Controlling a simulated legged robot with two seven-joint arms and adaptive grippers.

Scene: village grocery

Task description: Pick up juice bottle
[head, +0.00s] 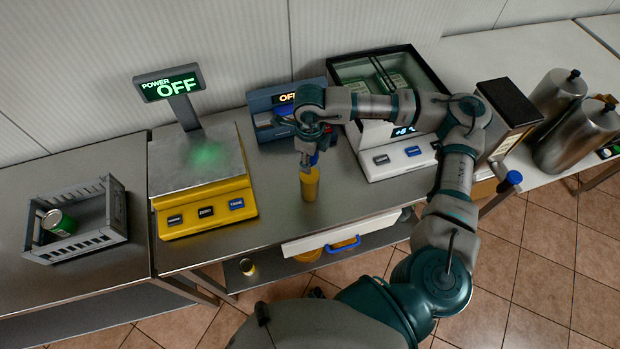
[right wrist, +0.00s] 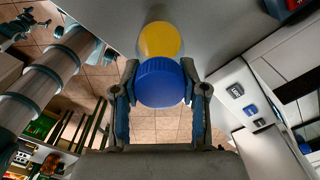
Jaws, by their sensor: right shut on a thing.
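The juice bottle (head: 310,186) is yellow-orange and stands upright at the steel counter, between the yellow scale and the white-fronted machine. My right gripper (head: 311,158) comes down over its top and hides the cap in the head view. In the right wrist view the blue cap (right wrist: 161,83) sits between the two fingers of my right gripper (right wrist: 159,76), with the yellow body (right wrist: 160,40) beyond it. The gripper is shut on the bottle. I cannot tell whether the bottle's base touches the counter. My left gripper is not in view.
A yellow scale (head: 205,205) with an OFF display stands left of the bottle. A grey crate (head: 117,208) holding a green can (head: 58,222) is further left. The white-fronted machine (head: 400,160) stands right, with metal canisters (head: 590,135) beyond. Bare counter (head: 275,215) lies around the bottle.

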